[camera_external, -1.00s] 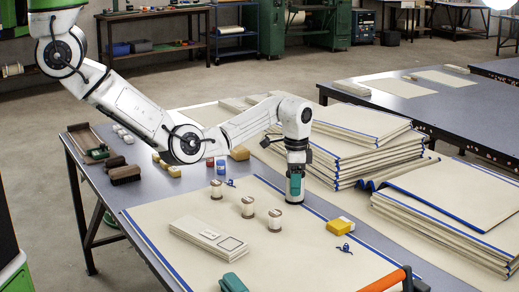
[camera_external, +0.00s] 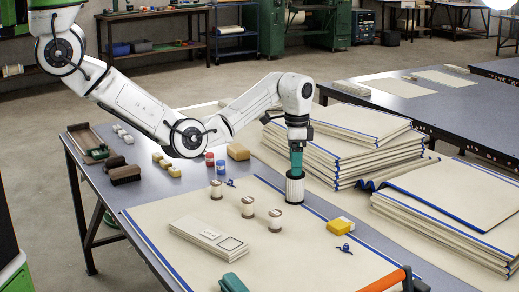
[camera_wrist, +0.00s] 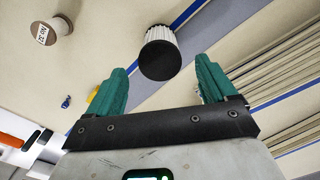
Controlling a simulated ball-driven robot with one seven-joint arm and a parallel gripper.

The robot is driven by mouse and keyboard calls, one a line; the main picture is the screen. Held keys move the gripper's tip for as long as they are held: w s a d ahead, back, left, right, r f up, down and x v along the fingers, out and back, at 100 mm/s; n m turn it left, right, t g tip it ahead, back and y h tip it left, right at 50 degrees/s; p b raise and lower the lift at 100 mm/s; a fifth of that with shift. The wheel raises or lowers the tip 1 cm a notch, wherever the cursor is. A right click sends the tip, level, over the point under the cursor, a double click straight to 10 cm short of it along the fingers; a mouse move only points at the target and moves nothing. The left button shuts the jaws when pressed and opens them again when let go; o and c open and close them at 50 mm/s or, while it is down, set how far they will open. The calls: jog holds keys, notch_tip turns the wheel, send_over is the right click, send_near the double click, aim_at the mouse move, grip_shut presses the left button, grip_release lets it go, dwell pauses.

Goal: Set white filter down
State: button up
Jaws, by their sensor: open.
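The white filter (camera_external: 295,191) is a pleated cylinder with a dark cap. It stands upright on the cream cloth (camera_external: 320,265), near the blue-striped far edge. In the wrist view the filter (camera_wrist: 160,52) shows its dark round end and lies beyond the fingertips, in line with the space between them. My gripper (camera_external: 296,168) has teal fingers and points down just above the filter. In the wrist view my gripper (camera_wrist: 161,78) has its fingers spread wide, with nothing held between them.
Several thread spools (camera_external: 247,207) stand left of the filter. A yellow block (camera_external: 341,227) lies to its right, with a small blue clip (camera_external: 346,248) nearby. A pale folded bundle (camera_external: 208,238) lies in front. Folded cloth stacks (camera_external: 355,150) rise close behind and right.

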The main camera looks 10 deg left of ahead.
notch_tip(320, 180, up, 5)
jog(key=shift+r+p, duration=0.2)
jog(key=shift+p, duration=0.7)
